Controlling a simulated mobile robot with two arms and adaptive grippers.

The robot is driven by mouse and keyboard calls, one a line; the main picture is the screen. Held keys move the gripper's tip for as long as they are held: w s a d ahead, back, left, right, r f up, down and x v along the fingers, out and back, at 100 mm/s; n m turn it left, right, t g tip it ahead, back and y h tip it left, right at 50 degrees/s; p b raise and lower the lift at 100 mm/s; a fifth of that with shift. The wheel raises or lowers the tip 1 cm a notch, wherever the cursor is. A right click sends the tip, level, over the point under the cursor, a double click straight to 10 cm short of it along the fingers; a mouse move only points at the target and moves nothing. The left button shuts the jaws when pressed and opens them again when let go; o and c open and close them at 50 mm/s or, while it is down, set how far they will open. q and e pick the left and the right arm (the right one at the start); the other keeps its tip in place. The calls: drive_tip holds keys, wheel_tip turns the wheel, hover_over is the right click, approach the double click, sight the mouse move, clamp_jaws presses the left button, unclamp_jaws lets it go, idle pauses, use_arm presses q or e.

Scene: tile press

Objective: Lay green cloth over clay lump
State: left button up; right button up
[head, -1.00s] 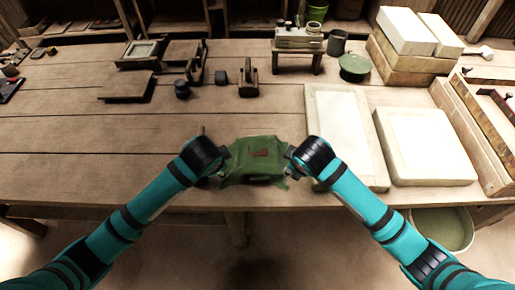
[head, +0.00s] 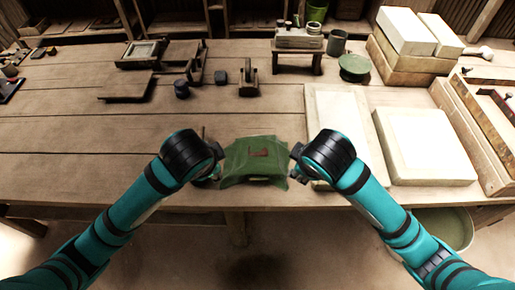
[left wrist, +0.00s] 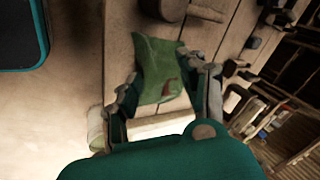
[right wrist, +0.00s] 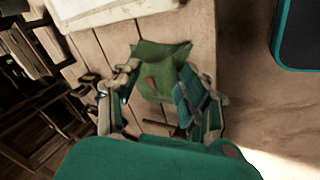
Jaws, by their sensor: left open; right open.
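The green cloth (head: 268,166) lies in a raised, draped heap near the table's front edge, with a reddish-brown patch (head: 258,153) on its top. I cannot tell whether the patch is clay showing or a mark on the cloth. No other part of the clay lump shows. My left gripper (head: 215,168) is open at the cloth's left side, and my right gripper (head: 296,165) is open at its right side. The cloth also shows between the open fingers in the left wrist view (left wrist: 155,62) and the right wrist view (right wrist: 158,62).
A large pale board (head: 336,110) lies just right of the cloth, with a thick pale slab (head: 425,145) beyond it. Dark tools and a small stand (head: 298,57) are farther back. The wooden table (head: 80,150) is clear to the left.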

idle(0.3)
